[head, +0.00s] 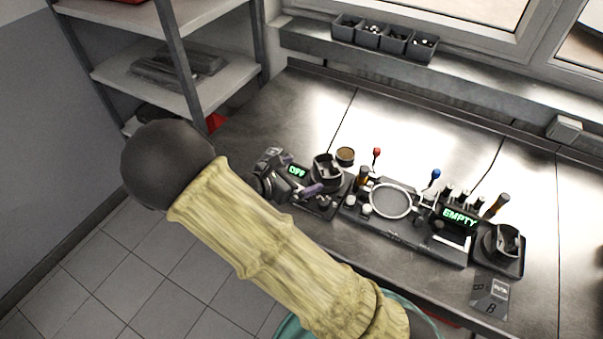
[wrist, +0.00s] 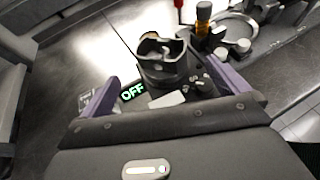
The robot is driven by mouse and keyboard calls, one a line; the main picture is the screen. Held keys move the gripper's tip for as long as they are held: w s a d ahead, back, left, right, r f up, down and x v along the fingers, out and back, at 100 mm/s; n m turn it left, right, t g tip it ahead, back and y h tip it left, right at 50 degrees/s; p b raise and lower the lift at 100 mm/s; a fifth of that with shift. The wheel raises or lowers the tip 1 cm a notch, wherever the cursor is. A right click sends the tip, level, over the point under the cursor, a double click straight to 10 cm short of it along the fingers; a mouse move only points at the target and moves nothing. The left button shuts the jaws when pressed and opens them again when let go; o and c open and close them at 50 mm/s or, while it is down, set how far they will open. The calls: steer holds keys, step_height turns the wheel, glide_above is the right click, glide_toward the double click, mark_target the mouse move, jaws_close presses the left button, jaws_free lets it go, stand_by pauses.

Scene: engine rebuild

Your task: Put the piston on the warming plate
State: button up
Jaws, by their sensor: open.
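A dark grey piston (head: 325,167), a hollow cup with cut-outs in its rim, stands upright on a small dark unit (head: 320,206) whose green display reads OFF. This unit looks like the warming plate. In the wrist view the piston (wrist: 162,58) is just ahead, between the lines of the purple fingers. My gripper (head: 295,174) is open and empty, beside the unit on its left. I cannot tell whether a finger touches the piston. A second similar dark part (head: 502,241) stands on a small tray at the right. The piston's lower side is partly hidden.
A fixture with a round ring (head: 391,200) and a display reading EMPTY (head: 459,217) stands between the two parts. Red and blue knobbed levers (head: 376,153) rise behind it. A tan round tin (head: 345,155) is behind the piston. The rear bench (head: 440,125) is clear.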

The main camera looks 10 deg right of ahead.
stand_by(0.3)
steer(key=s+d+m+g, duration=0.2)
steer(key=s+d+m+g+y, duration=0.1)
steer(key=s+d+m+g, duration=0.1)
steer(key=d+m, duration=0.1)
steer(key=shift+s+d+f, duration=0.1)
steer(key=shift+d+f, duration=0.05)
steer(key=shift+f, duration=0.05)
steer(key=s+d+r+m+y, duration=0.2)
steer(key=s+m+y, duration=0.3)
steer(key=m, duration=0.5)
steer(key=s+d+r+m+g+y, duration=0.1)
steer(key=s+d+r+m+y, duration=0.1)
steer(key=s+r+m+y, duration=0.3)
steer(key=shift+s+r+m, duration=0.25)
steer(key=shift+s+m, duration=0.05)
steer(key=shift+m, duration=2.1)
